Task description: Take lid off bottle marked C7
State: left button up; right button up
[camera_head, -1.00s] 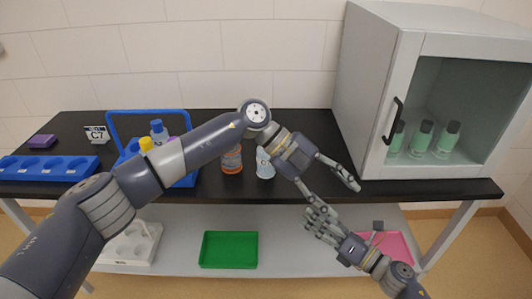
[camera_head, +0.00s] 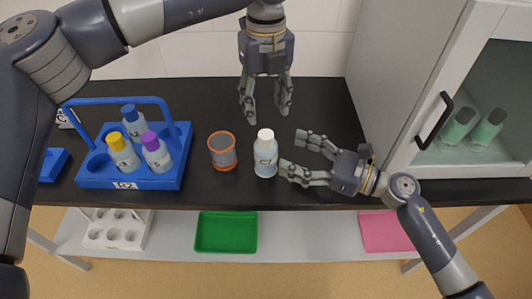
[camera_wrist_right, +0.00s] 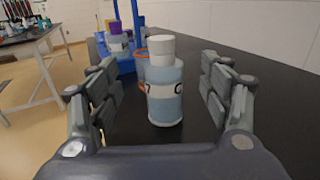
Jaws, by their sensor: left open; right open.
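The bottle marked C7 (camera_head: 265,158) stands upright on the black table, with pale blue contents and a white lid (camera_head: 265,135) on top. In the right wrist view the bottle (camera_wrist_right: 165,95) stands straight ahead between the spread fingers, its label partly readable. My right gripper (camera_head: 298,155) is open just right of the bottle, fingers pointing left at it. My left gripper (camera_head: 265,112) is open above and behind the lid, fingers pointing down, and holds nothing.
An orange-rimmed cup (camera_head: 222,152) stands close left of the bottle. A blue rack (camera_head: 95,183) with several capped bottles is farther left. The cabinet (camera_head: 408,75) with green-toned bottles bounds the right. Green (camera_head: 226,248) and pink (camera_head: 385,248) trays lie on the lower shelf.

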aim_at(268, 158)
pick_arm(q)
jog(key=shift+w+f, duration=0.2)
jog(key=shift+w, duration=0.05)
pick_arm(e)
jog(key=f, duration=0.5)
jog(key=shift+w+f, duration=0.25)
jog(key=shift+f, duration=0.15)
jog(key=x, duration=0.7)
jog(key=shift+w+a, duration=0.1)
jog(key=shift+a, duration=0.15)
pick_arm(q)
jog(key=shift+s, duration=0.1)
